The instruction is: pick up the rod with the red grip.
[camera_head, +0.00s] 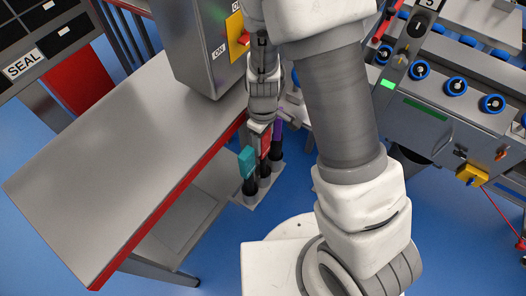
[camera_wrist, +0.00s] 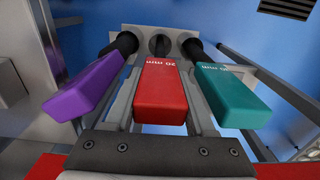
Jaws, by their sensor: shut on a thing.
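The rod's red grip (camera_wrist: 160,92) is in the middle of the wrist view, between my gripper's two fingers (camera_wrist: 160,112). My gripper is shut on it. In the head view the red grip (camera_head: 266,142) shows below my gripper (camera_head: 262,126), partly hidden by it. The rod's dark lower part stands upright in a grey rack (camera_head: 244,201); whether its lower end is still seated cannot be told. A teal-grip rod (camera_wrist: 226,92) is on the right in the wrist view, and a purple-grip rod (camera_wrist: 86,92) on the left.
A grey table with a red edge (camera_head: 125,236) lies left of the rack. A grey control box (camera_head: 205,50) with a yellow plate and red switch stands just behind. Neighbouring rods stand close on both sides.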

